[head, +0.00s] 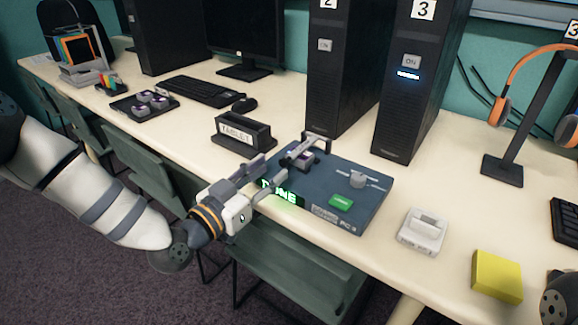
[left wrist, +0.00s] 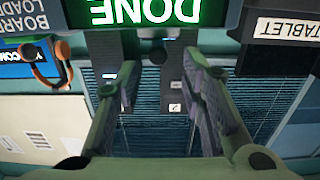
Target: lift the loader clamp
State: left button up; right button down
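The dark blue board loader (head: 325,205) lies on the table with its green display reading DONE (left wrist: 155,12). Its grey clamp (head: 316,138) is at the back left corner, beside a small dark and purple piece (head: 301,159). I cannot tell how far the clamp is tilted. My left gripper (head: 273,169) is open and empty at the loader's left front side, apart from the clamp. In the left wrist view its two fingers (left wrist: 152,82) stand apart with nothing between them; the clamp does not clearly show there. My right gripper is out of view.
A black TABLET holder (head: 243,133) stands just behind the left gripper. Towers (head: 408,85) rise behind the loader. A white device (head: 422,231), a yellow block (head: 497,277) and a headphone stand (head: 502,168) are to the right. Chairs (head: 300,272) are below the front edge.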

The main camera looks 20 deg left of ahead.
aim_at(281, 162)
pick_arm(q)
jog(key=x, duration=0.5)
jog(key=shift+w+d+f, duration=0.1)
jog(key=shift+w+d, duration=0.05)
grip_shut()
